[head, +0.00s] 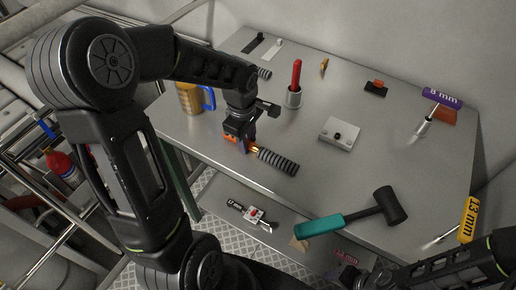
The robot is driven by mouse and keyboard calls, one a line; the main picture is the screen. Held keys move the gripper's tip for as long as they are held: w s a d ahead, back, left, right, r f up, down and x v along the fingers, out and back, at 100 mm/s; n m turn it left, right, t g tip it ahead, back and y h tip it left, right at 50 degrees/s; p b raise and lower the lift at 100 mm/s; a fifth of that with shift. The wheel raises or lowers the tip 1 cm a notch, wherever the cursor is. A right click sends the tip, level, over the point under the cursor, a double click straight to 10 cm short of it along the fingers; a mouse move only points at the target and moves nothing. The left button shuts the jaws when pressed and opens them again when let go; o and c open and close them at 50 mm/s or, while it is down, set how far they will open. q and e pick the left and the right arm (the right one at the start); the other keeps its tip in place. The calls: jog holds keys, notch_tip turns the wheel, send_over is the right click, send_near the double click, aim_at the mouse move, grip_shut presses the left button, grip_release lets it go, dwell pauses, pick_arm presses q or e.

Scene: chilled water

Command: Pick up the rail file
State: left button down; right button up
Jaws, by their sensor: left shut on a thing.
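What looks like the rail file (277,160) lies near the front left edge of the grey table. It has a black ribbed length, a brass-coloured collar and an orange part. My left gripper (238,143) comes down from above and is shut on the orange end, hiding part of it. The ribbed length points right and slightly toward the front edge. I cannot tell whether it touches the table. My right gripper (350,276) is dark and partly cut off at the bottom edge; its fingers are not clear.
A teal-handled mallet (320,226) and a yellow-tagged tool (468,219) are nearer. The table's middle has free room.

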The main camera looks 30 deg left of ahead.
pick_arm(q)
jog(key=shift+r, duration=0.15)
dwell(0.5)
notch_tip(320, 180, up, 10)
jog(key=b, duration=0.1)
dwell(0.7)
jog(key=c, duration=1.7)
grip_release()
jog(key=shift+c, duration=0.2)
grip_shut()
